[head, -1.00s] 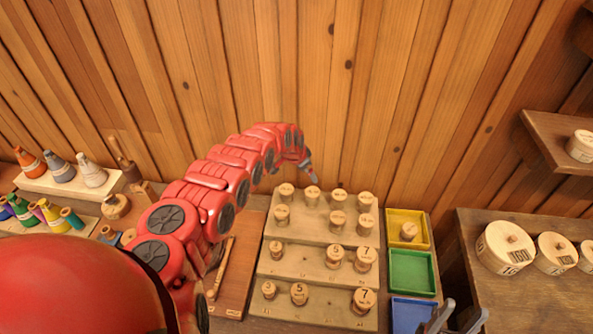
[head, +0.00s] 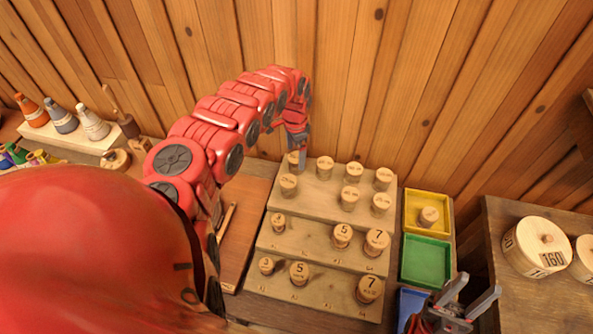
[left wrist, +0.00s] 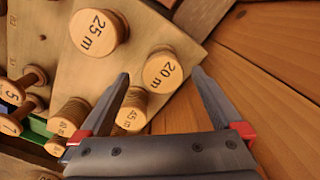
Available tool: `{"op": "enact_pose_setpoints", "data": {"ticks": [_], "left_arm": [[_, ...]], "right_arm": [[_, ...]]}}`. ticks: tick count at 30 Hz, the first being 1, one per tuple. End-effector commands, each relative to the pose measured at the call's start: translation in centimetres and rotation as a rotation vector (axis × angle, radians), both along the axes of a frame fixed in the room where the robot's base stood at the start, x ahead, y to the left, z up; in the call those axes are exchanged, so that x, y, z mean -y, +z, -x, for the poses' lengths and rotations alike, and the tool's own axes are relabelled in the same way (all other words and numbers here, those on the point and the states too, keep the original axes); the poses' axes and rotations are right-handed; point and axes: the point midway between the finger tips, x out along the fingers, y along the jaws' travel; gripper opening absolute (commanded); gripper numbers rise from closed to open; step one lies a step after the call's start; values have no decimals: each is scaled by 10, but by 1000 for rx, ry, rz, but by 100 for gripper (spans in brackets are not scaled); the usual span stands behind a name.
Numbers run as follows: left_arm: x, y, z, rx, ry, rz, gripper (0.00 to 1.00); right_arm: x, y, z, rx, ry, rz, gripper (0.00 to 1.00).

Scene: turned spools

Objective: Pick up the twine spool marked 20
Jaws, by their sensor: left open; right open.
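The twine spool marked 20 (left wrist: 162,72) shows in the left wrist view as a pale round top reading "20 m". In the head view I take it to be the back-left spool (head: 292,158) on the top step, partly hidden by my gripper. My left gripper (head: 301,165) is open over that corner. In the left wrist view the open fingers (left wrist: 161,75) appear on either side of the 20 spool; I cannot tell how far above it they are. The spool marked 25 (left wrist: 95,32) stands close by. My right gripper (head: 480,286) is open and empty at the lower right.
A stepped wooden stand (head: 305,238) holds several other spools, some marked 5 and 7. Yellow (head: 413,226), green (head: 425,260) and blue (head: 408,305) trays lie to its right. The plank wall (head: 345,80) rises close behind the top step.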

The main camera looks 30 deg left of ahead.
Motion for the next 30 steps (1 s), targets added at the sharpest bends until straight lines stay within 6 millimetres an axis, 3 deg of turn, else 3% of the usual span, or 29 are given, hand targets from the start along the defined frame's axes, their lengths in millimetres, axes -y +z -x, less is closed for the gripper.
{"op": "enact_pose_setpoints", "data": {"ticks": [8, 15, 23, 25, 30], "left_arm": [[-1, -22, -3, 4, 0, -2, 100], [-1, -57, -5, 1, 1, 0, 100], [-1, -58, -6, 3, 0, -2, 100], [-1, -58, -6, 3, 0, -2, 93], [-1, -58, -6, 3, 0, -2, 62]], "right_arm": [[0, -22, 0, 1, 0, 0, 47], [0, -56, 0, 0, 0, 0, 47], [0, -56, 0, 0, 0, 0, 47], [0, -56, 0, 0, 0, 0, 47], [0, -56, 0, 0, 0, 0, 47]]}}
